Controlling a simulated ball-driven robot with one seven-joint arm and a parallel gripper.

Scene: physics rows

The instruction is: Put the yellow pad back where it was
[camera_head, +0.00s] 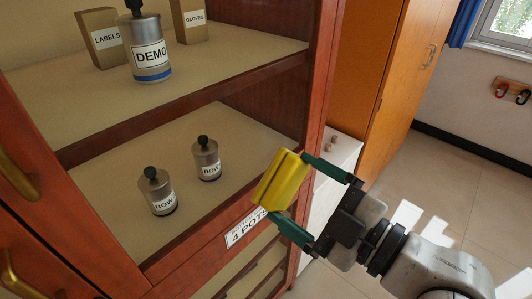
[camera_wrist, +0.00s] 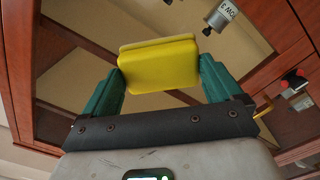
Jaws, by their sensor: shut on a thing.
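The yellow pad (camera_head: 281,180) is between the green fingers of my gripper (camera_head: 297,200), held in the air in front of the cabinet's lower open shelf, at its right side. My gripper is shut on it. In the wrist view the yellow pad (camera_wrist: 158,65) spans the gap between the two green fingertips (camera_wrist: 160,85). The pad looks like a thick rectangular block with a groove along one side. Part of the shelf edge behind the pad is hidden.
Two grey pots labelled ROW (camera_head: 157,190) (camera_head: 206,158) stand on the lower shelf (camera_head: 225,120). Above are a DEMO pot (camera_head: 147,55), a LABELS box (camera_head: 103,38) and a GLOVES box (camera_head: 189,18). The cabinet's right post (camera_head: 322,75) is close to my gripper.

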